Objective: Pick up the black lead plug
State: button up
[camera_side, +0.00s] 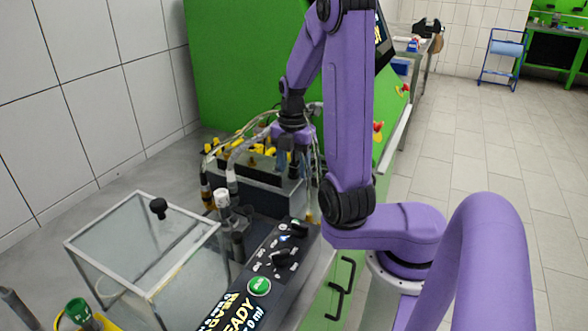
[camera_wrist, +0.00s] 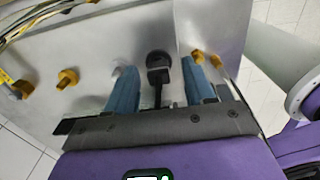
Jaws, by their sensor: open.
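In the wrist view, the black lead plug (camera_wrist: 158,60) is a dark rounded piece against a grey metal face, with a thin black part running from it towards my gripper. My gripper (camera_wrist: 158,72) has two blue fingers, apart, one on each side of the plug. No contact between fingers and plug is visible. In the side view, my gripper (camera_side: 290,150) points down by the grey block with yellow fittings. I cannot make out the plug in the side view; the gripper and hoses cover that area.
Yellow fittings (camera_wrist: 67,78) stick out of the grey face, and cables (camera_wrist: 40,18) run at its upper left. In the side view, hoses (camera_side: 232,165) arch beside my gripper. A clear box (camera_side: 130,240) and a control panel with a green button (camera_side: 260,286) stand nearer the camera.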

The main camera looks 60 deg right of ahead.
grip_shut()
jog(key=shift+r, duration=0.1)
